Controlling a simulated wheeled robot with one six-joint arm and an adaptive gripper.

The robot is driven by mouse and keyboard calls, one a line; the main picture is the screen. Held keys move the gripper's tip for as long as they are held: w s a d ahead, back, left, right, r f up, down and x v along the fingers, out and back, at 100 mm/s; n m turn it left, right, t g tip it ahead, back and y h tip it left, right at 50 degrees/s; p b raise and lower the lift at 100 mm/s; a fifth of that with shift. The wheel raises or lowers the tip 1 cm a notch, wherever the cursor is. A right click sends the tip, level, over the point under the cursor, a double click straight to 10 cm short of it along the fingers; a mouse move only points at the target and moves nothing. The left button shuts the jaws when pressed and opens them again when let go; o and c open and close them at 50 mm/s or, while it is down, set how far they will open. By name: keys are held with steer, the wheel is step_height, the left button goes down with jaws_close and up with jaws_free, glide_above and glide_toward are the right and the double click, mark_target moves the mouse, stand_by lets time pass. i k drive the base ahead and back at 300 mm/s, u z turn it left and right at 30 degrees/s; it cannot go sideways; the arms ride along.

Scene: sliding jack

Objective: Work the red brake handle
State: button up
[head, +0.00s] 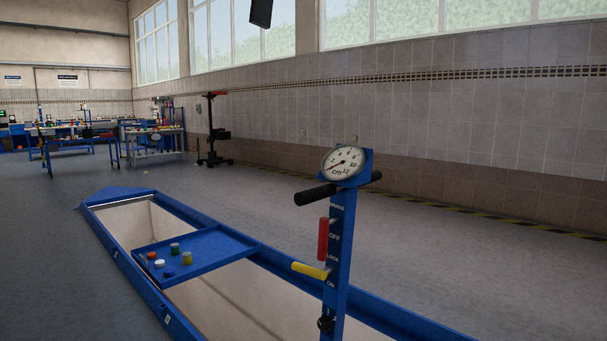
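The red brake handle (323,239) stands upright on the left side of a blue post (341,245), beside the white label "OFF". A yellow handle (310,270) sticks out to the left below it, between the labels "LOCK" and "ON", tilted slightly down to the right. A round dial (342,163) marked in cm tops the post, with black grips (315,195) on both sides below it. My gripper is not in view, and nothing touches the red handle.
A blue-framed pit (184,308) runs along the floor behind and left of the post. A blue tray (215,258) with several small coloured jars spans it. Open floor (440,275) lies to the right; workbenches (152,142) and a stand (212,135) are far back.

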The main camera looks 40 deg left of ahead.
mark_target(324, 222)
steer(key=u, duration=1.55)
